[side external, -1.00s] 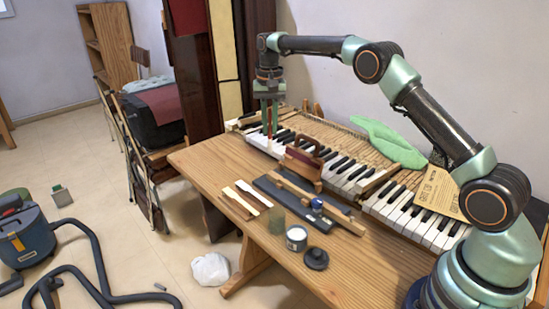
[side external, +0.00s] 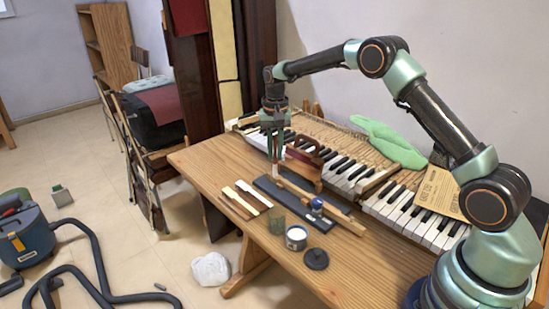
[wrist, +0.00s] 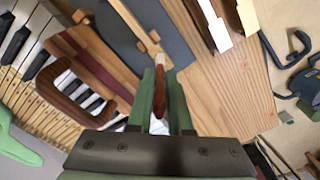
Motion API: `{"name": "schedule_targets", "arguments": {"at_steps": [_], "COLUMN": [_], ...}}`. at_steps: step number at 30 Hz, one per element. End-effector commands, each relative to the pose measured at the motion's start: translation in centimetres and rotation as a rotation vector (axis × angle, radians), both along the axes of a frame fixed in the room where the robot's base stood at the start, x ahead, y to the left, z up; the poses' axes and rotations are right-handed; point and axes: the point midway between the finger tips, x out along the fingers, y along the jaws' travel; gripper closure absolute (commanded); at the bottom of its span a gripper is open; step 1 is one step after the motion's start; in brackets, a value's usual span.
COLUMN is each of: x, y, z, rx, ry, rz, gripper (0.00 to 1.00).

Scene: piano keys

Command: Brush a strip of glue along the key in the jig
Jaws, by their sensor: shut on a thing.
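My gripper (side external: 273,128) points down above the far left end of the jig (side external: 292,202), a dark flat board on the table. It is shut on a brush with a red-brown handle (wrist: 159,103); its pale tip (wrist: 160,61) points down. In the wrist view, the tip appears at or just over the end of the key (wrist: 146,33); contact cannot be told. No glue strip is discernible. An open pot with white contents (side external: 296,236) stands near the jig.
Loose keys (side external: 243,198) lie left of the jig. A brown handled tool (side external: 308,165) stands close behind it, before the keyboard (side external: 345,172). The table's front right is clear.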

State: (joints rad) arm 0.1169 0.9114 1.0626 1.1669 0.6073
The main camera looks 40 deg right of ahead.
Motion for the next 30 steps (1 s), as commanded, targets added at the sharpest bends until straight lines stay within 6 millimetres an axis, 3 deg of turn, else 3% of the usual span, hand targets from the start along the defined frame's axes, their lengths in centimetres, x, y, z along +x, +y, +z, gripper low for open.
{"name": "schedule_targets", "arguments": {"at_steps": [30], "x": [-9.4], "y": [-0.1], "z": [0.0], "rx": [0.001], "ry": [0.002], "rz": [0.000], "gripper": [1.00]}}
